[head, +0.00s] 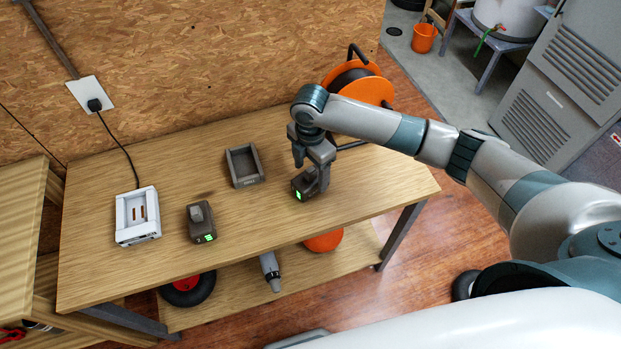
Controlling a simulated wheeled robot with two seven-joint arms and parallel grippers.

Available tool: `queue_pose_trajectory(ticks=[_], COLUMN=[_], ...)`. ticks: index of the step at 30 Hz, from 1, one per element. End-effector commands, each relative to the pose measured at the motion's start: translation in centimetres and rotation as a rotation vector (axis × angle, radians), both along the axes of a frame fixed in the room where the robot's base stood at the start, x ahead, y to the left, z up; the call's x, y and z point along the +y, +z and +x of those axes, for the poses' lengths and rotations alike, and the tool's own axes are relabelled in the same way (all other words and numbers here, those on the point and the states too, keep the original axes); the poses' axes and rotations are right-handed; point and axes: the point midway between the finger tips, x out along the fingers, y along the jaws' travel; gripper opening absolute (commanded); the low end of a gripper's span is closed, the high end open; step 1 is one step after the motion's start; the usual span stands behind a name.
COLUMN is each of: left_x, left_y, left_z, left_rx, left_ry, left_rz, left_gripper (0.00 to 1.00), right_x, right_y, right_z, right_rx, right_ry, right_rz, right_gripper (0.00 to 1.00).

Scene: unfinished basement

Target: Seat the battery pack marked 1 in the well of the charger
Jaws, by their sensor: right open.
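The white charger (138,233) stands at the left of the workbench, its well bare with orange contacts showing. A dark battery pack (201,221) with a green light stands to the right of the charger. A second dark battery pack (300,190) with a green light stands further right, under my right gripper (312,175). The right gripper points down with its fingers apart, one on either side of that pack's top; I cannot tell whether they touch it. The number on either pack is too small to read. My left gripper is not in view.
A dark open-topped holder (232,168) sits empty behind the packs. A cord runs from the charger to a wall outlet (90,94). An orange cable reel (370,88) stands at the back right. The bench top (170,180) between charger and holder is clear.

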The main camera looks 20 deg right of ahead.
Motion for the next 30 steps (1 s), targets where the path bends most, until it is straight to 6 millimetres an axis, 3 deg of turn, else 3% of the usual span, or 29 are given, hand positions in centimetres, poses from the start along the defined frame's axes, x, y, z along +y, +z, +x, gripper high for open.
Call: queue_pose_trajectory(ticks=[14,17,23,30], left_x=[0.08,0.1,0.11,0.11], left_y=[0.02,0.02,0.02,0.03], left_z=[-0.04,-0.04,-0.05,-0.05], left_rx=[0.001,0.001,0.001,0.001], left_ry=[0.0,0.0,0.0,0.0], left_rz=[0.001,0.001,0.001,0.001], left_gripper=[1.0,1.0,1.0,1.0], right_x=[-0.01,-0.01,-0.01,0.0], right_y=[-0.2,-0.19,-0.18,-0.09], right_z=[0.02,0.02,0.02,0.08], right_rx=[0.0,0.0,0.0,-0.002], right_ry=[0.0,0.0,0.0,0.0], right_rz=[0.0,0.0,0.0,0.001], right_gripper=[0.69,0.5,0.02,0.0])
